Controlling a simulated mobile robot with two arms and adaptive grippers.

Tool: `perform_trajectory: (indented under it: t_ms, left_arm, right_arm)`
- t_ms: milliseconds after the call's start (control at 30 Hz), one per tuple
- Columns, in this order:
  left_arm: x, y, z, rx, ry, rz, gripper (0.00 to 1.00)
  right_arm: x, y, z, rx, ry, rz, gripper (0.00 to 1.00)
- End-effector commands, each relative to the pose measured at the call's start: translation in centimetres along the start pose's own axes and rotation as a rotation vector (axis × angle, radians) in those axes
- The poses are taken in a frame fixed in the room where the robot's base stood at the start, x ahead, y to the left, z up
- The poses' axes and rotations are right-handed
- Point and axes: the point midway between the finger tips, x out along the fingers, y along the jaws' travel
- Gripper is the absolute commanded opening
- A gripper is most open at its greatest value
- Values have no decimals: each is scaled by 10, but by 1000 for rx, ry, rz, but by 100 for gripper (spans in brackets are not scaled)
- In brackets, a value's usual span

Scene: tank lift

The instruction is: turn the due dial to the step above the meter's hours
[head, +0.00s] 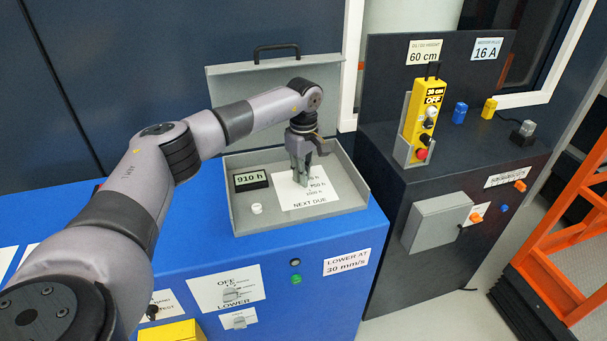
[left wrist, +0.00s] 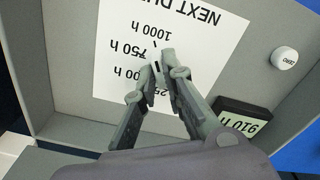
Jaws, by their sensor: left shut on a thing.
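The due dial is mostly hidden between the fingers of my left gripper (head: 301,178). In the left wrist view the gripper (left wrist: 159,66) is shut on it, over the white NEXT DUE card (left wrist: 205,45). A small dark mark shows between the fingertips, near the 750 h label; I cannot tell surely which step the dial stands at. The card (head: 312,201) also carries 1000 h, and one label is partly covered by a finger. The hour meter (head: 251,180) reads 910 h; it also shows in the left wrist view (left wrist: 241,122). My right gripper is not in view.
The dial sits in a grey open box (head: 356,196) on a blue cabinet (head: 220,257), its lid raised behind. A white ZERO button (head: 257,208) lies below the meter. A dark bench (head: 377,170) with a yellow pendant (head: 431,105) stands at the right.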

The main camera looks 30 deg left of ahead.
Motion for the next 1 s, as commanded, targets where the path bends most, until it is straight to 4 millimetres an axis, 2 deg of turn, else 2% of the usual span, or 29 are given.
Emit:
perform_trajectory:
  t_ms: [533,567,800,1000]
  left_arm:
    - [-1,0,0,23,0,2,0]
    - [-1,0,0,23,0,2,11]
    - [0,0,0,23,0,1,27]
    - [0,0,0,23,0,1,30]
  right_arm:
    - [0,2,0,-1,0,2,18]
    - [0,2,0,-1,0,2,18]
    - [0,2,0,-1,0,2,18]
    - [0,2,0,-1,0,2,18]
